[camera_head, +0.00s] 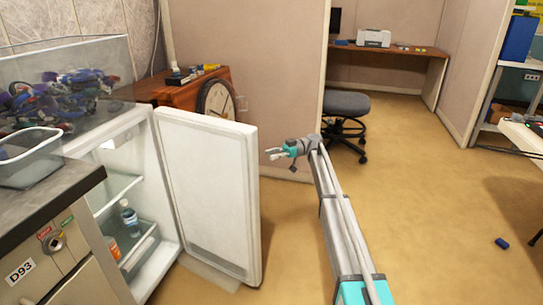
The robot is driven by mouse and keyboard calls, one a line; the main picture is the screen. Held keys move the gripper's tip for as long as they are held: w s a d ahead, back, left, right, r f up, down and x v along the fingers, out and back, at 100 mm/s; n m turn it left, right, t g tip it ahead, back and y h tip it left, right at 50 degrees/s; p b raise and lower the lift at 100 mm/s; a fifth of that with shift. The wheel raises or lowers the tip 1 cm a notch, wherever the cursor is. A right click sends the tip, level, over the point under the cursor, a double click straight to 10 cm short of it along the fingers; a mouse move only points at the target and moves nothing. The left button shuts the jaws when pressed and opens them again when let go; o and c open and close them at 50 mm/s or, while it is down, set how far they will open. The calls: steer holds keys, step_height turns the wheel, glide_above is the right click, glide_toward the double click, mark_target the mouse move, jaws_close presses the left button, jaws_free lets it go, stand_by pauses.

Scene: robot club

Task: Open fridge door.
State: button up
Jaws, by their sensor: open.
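The small white fridge (140,265) stands at the left beside a counter. Its door (208,195) is swung wide open toward the right, with the inner shelves showing. Bottles, one with a blue cap (130,217), sit inside on the lower level. My gripper (272,154) is open and empty just right of the door's free edge, near its upper part, pointing left. It appears apart from the door, though the exact gap is hard to judge. The door's outer face and any handle are hidden.
A clear bin (25,158) sits on the dark counter (60,190). A partition (280,70) and an office chair (345,105) are beyond my arm. A blue object (502,243) lies on otherwise open floor at right.

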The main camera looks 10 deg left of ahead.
steer(key=shift+s+d, duration=0.1)
steer(key=shift+s, duration=0.1)
steer(key=shift+c, duration=0.9)
steer(key=s+d+f+m+t, duration=0.1)
steer(key=s+m, duration=0.1)
steer(key=s, duration=0.1)
steer(key=s+d+f+m+t+h, duration=0.1)
steer(key=s+f+m, duration=0.1)
steer(key=s, duration=0.1)
steer(key=s+d+f+m+t+h, duration=0.1)
steer(key=s+d+f+m, duration=0.1)
steer(key=shift+s+p, duration=0.35)
steer(key=shift+s, duration=0.05)
jaws_close()
steer(key=s+d+f+m+t+h+p, duration=0.1)
steer(key=s+d+f+m+t+h, duration=0.2)
steer(key=s+d+m, duration=0.6)
steer(key=s+d+f+m+t+h+p, duration=0.1)
steer(key=s+d+f+m+t+h, duration=0.2)
steer(key=s+d+f+m+h, duration=0.4)
steer(key=s+d+m+h, duration=0.2)
steer(key=s+d+h, duration=0.1)
steer(key=s+d, duration=0.6)
steer(key=shift+s+f+m+t, duration=0.3)
steer(key=shift+s+f+t, duration=0.1)
steer(key=shift+s, duration=1.2)
steer(key=shift+a, duration=0.15)
